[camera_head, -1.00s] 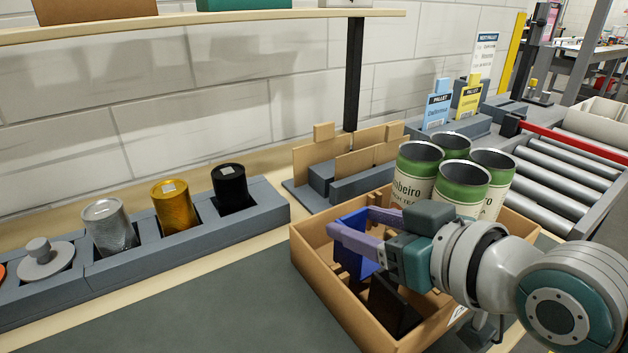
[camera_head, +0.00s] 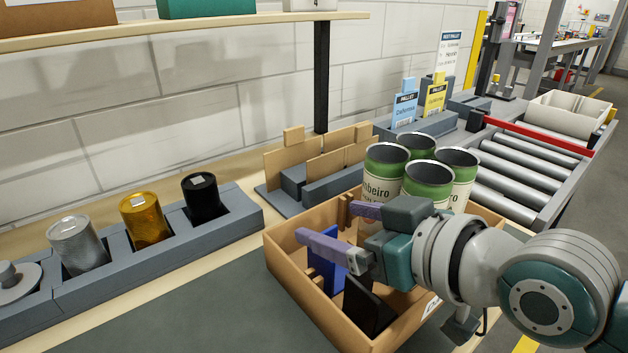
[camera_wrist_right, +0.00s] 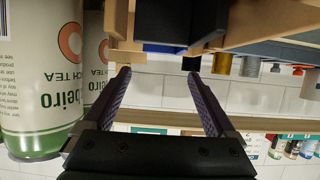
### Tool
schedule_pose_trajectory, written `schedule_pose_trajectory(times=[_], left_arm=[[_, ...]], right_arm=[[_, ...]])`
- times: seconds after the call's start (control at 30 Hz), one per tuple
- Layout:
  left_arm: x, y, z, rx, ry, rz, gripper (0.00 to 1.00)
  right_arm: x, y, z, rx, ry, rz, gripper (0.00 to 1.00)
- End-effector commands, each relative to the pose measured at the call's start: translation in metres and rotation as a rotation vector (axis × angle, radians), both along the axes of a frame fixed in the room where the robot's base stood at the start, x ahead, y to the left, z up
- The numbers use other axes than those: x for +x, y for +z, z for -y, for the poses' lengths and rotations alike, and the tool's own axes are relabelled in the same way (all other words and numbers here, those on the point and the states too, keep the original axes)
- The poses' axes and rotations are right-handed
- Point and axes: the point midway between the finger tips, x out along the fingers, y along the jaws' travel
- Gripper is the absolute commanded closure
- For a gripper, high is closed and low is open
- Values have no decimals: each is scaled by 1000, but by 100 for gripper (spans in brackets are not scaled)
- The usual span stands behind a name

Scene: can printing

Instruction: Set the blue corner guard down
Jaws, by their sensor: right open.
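The blue corner guard (camera_head: 325,262) stands upright inside the cardboard box (camera_head: 289,275), near its left part; a blue strip of it also shows in the right wrist view (camera_wrist_right: 165,48). My right gripper (camera_head: 331,222) is open, its purple fingers spread apart at the height of the guard's top edge and a little above it. The fingers look empty in the right wrist view (camera_wrist_right: 160,77). One finger partly covers the guard in the head view. My left gripper is not in view.
Several green-and-cream cans (camera_head: 385,175) stand in the back of the box, close to my right gripper. A black corner piece (camera_head: 368,305) stands at the box's front. A grey rack with cans (camera_head: 130,262) lies left. The roller conveyor (camera_head: 515,180) is at right.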

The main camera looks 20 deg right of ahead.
Motion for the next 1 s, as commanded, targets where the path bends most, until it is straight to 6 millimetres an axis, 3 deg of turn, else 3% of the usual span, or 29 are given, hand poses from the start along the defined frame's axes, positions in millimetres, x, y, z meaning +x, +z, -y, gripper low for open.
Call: schedule_pose_trajectory(times=[0.3,0.6,0.77,1.0], left_arm=[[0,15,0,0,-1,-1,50],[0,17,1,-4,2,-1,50],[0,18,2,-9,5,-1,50],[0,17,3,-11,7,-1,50]], right_arm=[[-64,27,22,-2,1,-5,9],[-93,39,32,-2,1,-7,9],[-110,24,25,-46,-5,-138,9],[-177,-9,29,-182,-90,-560,9]])
